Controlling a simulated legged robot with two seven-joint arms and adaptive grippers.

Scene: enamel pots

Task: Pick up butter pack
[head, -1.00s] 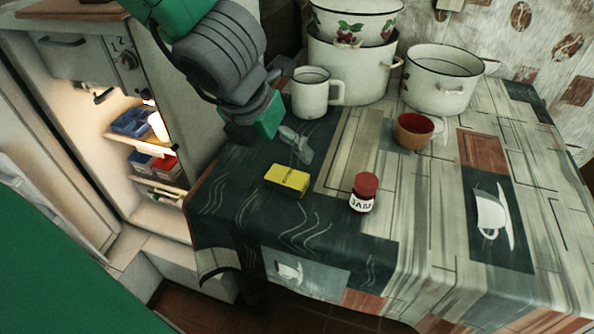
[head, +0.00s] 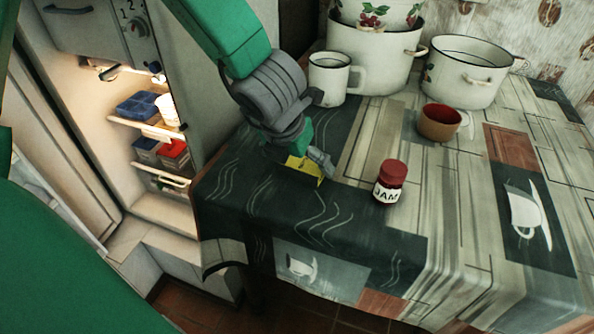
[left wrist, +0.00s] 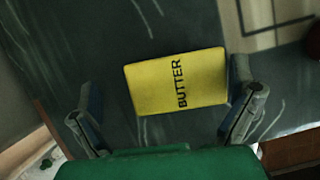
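The yellow butter pack (head: 304,169) lies flat on the dark part of the patterned tablecloth, partly covered by my left gripper (head: 308,162). In the left wrist view the butter pack (left wrist: 176,82) shows its label "BUTTER" and lies ahead of and between the spread fingers of my left gripper (left wrist: 165,115). The right finger is close to the pack's right edge; I cannot tell if it touches. The left finger stands clear of the pack. My left gripper is open. My right gripper is not in view.
A jam jar (head: 389,182) with a red lid stands right of the pack. An open, lit fridge (head: 150,130) is at left. The front tablecloth is clear.

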